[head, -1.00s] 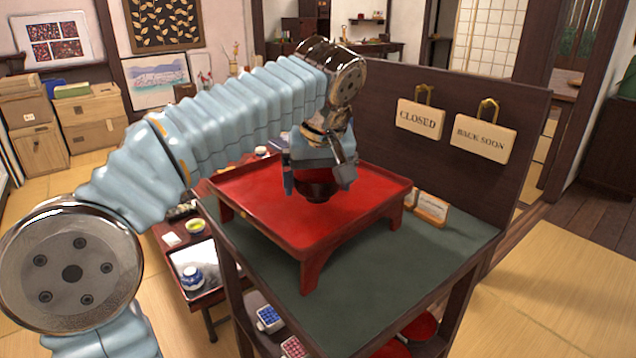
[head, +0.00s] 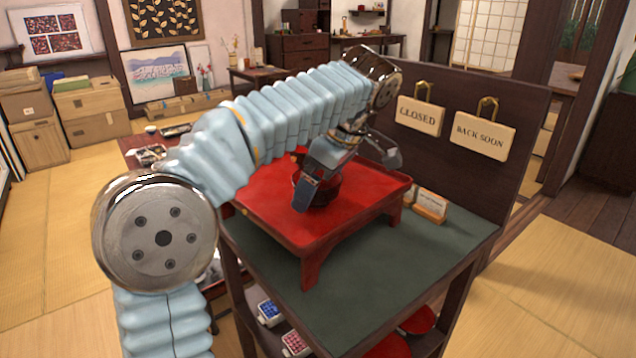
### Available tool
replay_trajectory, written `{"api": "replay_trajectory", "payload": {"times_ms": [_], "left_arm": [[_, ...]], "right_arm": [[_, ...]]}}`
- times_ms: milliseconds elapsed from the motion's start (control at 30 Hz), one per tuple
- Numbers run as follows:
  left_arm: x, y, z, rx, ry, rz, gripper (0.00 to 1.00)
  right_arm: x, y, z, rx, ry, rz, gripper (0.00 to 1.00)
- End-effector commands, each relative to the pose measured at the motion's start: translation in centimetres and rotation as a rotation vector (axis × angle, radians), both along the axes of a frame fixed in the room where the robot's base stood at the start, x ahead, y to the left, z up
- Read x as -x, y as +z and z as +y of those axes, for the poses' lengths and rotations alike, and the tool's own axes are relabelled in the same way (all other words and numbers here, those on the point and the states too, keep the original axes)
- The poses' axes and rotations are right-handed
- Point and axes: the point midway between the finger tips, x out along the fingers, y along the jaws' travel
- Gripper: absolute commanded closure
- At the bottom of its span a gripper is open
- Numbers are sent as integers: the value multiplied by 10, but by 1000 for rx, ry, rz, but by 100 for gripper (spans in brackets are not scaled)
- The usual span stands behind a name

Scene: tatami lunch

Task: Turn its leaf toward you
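A dark red-brown bowl (head: 330,190) sits on the red footed tray (head: 264,213). My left gripper (head: 346,175) is at the bowl, with its fingers spread apart. One finger comes down across the bowl's near left side and hides part of it. The other finger sticks out to the right, behind the bowl. I cannot tell whether either finger touches the bowl. No leaf can be made out on the bowl at this size. My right gripper is not in view.
The tray stands on a green-topped shelf unit (head: 400,262). A dark panel (head: 480,95) with hanging "CLOSED" (head: 419,116) and "BACK SOON" (head: 483,135) signs rises behind it. A small card stand (head: 430,206) is right of the tray. The shelf top's front right is clear.

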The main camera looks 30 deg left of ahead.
Motion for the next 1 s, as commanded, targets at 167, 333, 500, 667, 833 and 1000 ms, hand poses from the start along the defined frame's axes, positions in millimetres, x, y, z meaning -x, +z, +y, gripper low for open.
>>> {"api": "replay_trajectory", "payload": {"times_ms": [167,333,500,667,833,1000], "left_arm": [[0,0,0,0,-1,-1,42],[0,-1,0,0,-1,-1,42],[0,-4,0,0,-1,-1,42],[0,-4,0,0,-1,-1,0],[0,-3,0,0,-1,-1,0],[0,6,0,0,-1,-1,0]], "right_arm": [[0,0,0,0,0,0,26],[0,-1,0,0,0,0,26],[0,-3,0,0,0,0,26],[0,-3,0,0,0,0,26],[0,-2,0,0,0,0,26],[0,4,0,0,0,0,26]]}}
